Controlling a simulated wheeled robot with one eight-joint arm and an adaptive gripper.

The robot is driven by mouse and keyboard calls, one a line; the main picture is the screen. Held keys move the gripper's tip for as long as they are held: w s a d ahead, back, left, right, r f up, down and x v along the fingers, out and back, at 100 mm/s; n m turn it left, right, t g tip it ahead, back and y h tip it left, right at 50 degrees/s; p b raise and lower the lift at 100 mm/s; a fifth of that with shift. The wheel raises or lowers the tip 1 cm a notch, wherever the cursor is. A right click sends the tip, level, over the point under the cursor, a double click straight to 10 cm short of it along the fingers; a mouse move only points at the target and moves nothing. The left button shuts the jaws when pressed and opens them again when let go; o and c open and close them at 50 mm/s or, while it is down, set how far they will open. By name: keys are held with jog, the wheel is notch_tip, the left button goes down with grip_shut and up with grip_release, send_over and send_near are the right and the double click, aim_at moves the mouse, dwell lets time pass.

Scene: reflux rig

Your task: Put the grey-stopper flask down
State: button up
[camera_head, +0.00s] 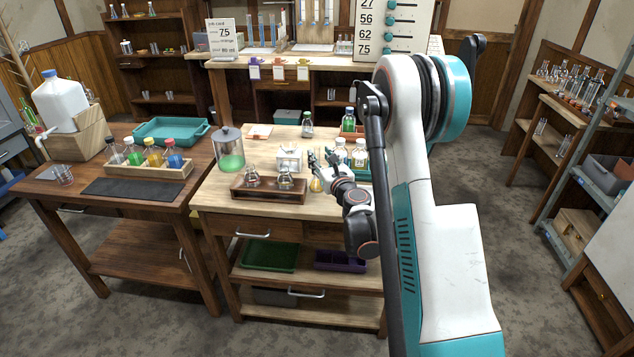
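My gripper (318,163) hangs over the front right of the wooden bench, pointing left. A small flask with yellow-orange liquid (316,185) is just below and beside its fingers. I cannot tell whether the fingers touch its neck, or whether it rests on the bench. Two small clear flasks, one on the left (252,180) and one on the right (285,182), sit in a dark wooden rack (268,195) left of the gripper. Stopper colours are too small to make out, so I cannot tell which flask has the grey stopper.
A large lidded jar with green liquid (229,152) stands behind the rack at left. A white box (289,158) is behind the rack. White-capped bottles (359,155) stand close behind my gripper. The bench's front edge (290,212) is near.

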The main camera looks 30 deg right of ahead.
aim_at(318, 152)
jog(key=w, duration=0.2)
jog(key=w+d+b, duration=0.1)
jog(key=w, duration=0.1)
jog(key=shift+w+r, duration=0.15)
jog(key=shift+w, duration=0.2)
grip_shut()
